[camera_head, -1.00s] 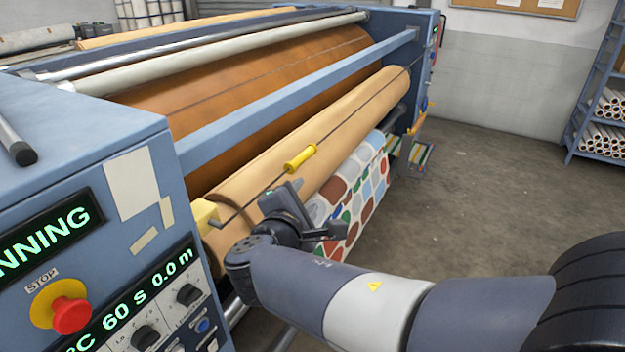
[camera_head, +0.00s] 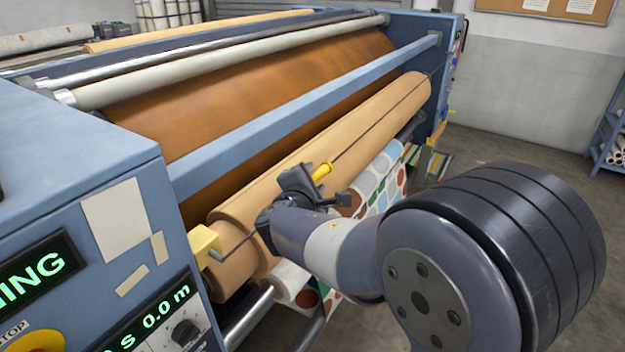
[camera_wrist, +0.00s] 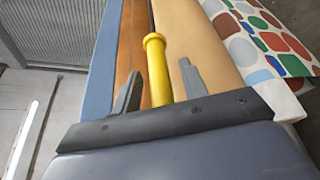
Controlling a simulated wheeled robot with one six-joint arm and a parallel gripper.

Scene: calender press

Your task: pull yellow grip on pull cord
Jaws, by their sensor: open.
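The yellow grip (camera_head: 321,170) is a slim cylinder on the dark pull cord (camera_head: 372,129), which runs along the front of the tan roll. In the wrist view the yellow grip (camera_wrist: 156,72) stands between the two fingers of my gripper (camera_wrist: 157,85), with gaps on both sides. The pull cord (camera_wrist: 151,16) runs on beyond its flanged far end. My gripper (camera_head: 312,178) is open around the grip and has not closed on it. In the head view my wrist hides the near part of the grip.
The tan roll (camera_head: 240,205) lies behind the cord, with patterned fabric (camera_head: 372,183) hanging below it. A blue crossbar (camera_head: 300,105) runs above. A yellow bracket (camera_head: 204,243) holds the cord's near end beside the control cabinet (camera_head: 75,165). Open floor lies to the right.

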